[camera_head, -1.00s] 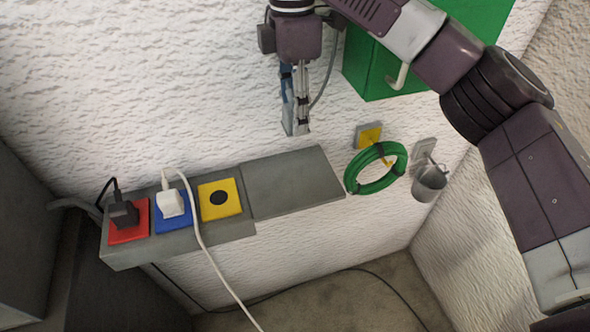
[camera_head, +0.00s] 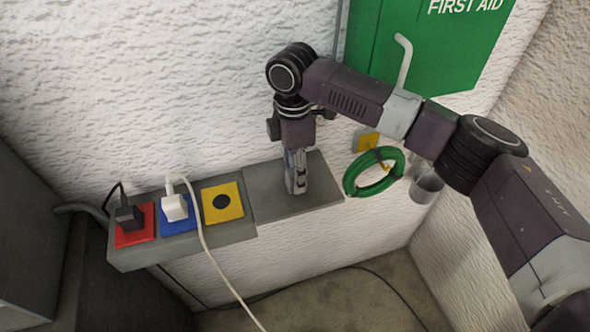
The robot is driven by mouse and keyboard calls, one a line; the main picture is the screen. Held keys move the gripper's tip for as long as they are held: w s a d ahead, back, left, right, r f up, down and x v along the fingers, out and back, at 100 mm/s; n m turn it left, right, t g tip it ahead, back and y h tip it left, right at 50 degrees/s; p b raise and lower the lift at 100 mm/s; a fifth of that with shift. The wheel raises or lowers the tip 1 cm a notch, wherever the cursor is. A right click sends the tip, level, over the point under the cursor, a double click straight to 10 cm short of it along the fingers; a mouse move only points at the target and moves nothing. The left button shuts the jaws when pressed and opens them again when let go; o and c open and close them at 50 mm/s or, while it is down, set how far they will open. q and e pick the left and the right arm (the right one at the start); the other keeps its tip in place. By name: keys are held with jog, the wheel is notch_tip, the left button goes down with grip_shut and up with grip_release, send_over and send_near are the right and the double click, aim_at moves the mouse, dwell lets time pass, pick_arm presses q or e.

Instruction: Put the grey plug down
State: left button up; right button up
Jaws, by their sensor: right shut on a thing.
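My right gripper (camera_head: 297,188) points down over the bare grey right part of the ledge (camera_head: 325,196). Its fingers are shut on a small grey thing, the grey plug as far as I can tell. The fingers largely hide the plug, so its outline is unclear. The fingertips are at or just above the ledge top; I cannot tell whether the plug touches it. My left gripper is not in view.
On the ledge's left part, a black plug (camera_head: 129,217) sits on a red socket plate and a white plug (camera_head: 175,207) on a blue one. A yellow plate (camera_head: 235,212) is free. A green hose coil (camera_head: 357,176), grey cup (camera_head: 426,187) and first aid box (camera_head: 440,65) are right.

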jog(key=shift+f, duration=0.1)
jog(key=shift+f, duration=0.5)
jog(key=o, duration=1.7)
jog(key=r+b, duration=0.1)
jog(key=r, duration=0.3)
jog(key=r+b, duration=0.1)
jog(key=r, duration=0.3)
jog(key=r+b, duration=0.1)
jog(key=r, duration=0.3)
jog(key=shift+w+a+r, duration=0.15)
jog(key=shift+w+r, duration=0.05)
jog(key=shift+w, duration=0.05)
jog(key=shift+r, duration=0.45)
jog(key=shift+f, duration=0.1)
